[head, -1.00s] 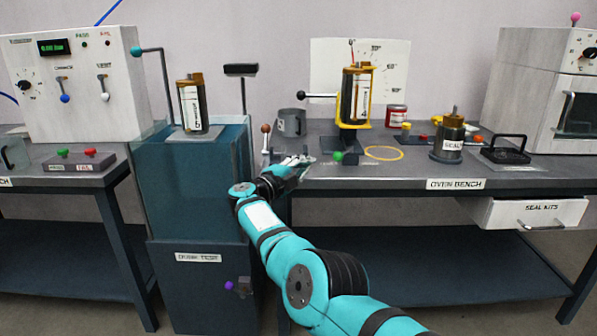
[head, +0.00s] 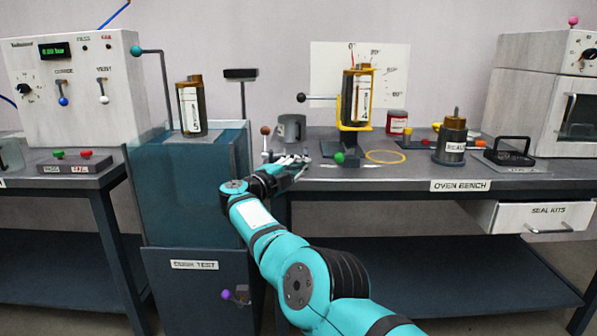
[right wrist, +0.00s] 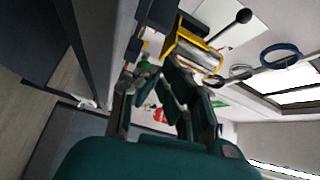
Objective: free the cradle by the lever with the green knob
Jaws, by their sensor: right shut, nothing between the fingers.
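The green knob (head: 339,158) sits at the front edge of the oven bench, below the yellow cradle (head: 356,128). The cradle holds a dark canister with a white label (head: 363,97), nearly upright. My right gripper (head: 304,162) is shut and empty, a little left of the green knob and apart from it in the head view. In the right wrist view the green knob (right wrist: 144,65) shows just beyond the finger linkage, and the yellow cradle (right wrist: 205,44) is beyond it. The lever's shaft is too small to make out. My left gripper is out of view.
A black-knobbed handle (head: 301,98) sticks out left of the cradle. A brown-knobbed lever (head: 265,131) and grey mug (head: 291,128) stand left. A yellow ring (head: 386,156) lies to the right, before the seal canister (head: 453,140).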

